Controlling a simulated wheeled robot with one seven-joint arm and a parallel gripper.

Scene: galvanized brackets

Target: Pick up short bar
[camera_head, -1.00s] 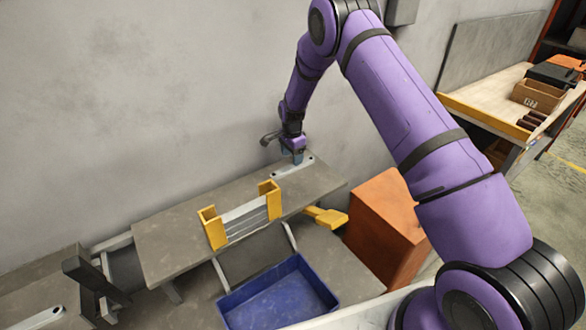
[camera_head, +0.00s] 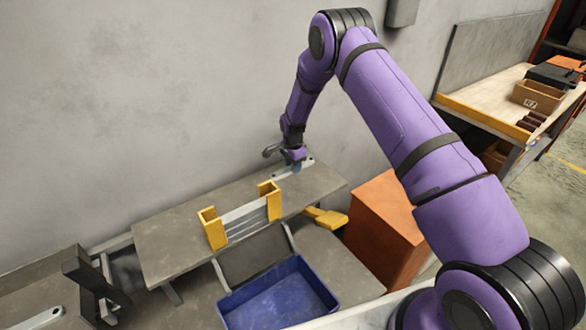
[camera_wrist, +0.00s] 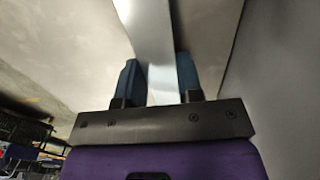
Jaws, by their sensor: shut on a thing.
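The short bar (camera_head: 287,172) is a flat, pale metal strip at the far right end of the grey bench, near the wall. My gripper (camera_head: 296,164) is over the bar in the head view, pointing down. In the wrist view the bar (camera_wrist: 150,50) runs up between the two blue fingers of my gripper (camera_wrist: 160,82), which are shut on it. I cannot tell whether the bar is clear of the bench top.
A yellow rack (camera_head: 212,229) with grey bars stands mid-bench (camera_head: 165,245). A blue bin (camera_head: 280,295) is in front. An orange cabinet (camera_head: 385,230) and a yellow part (camera_head: 326,217) are at right. A second bar (camera_head: 40,317) lies at lower left.

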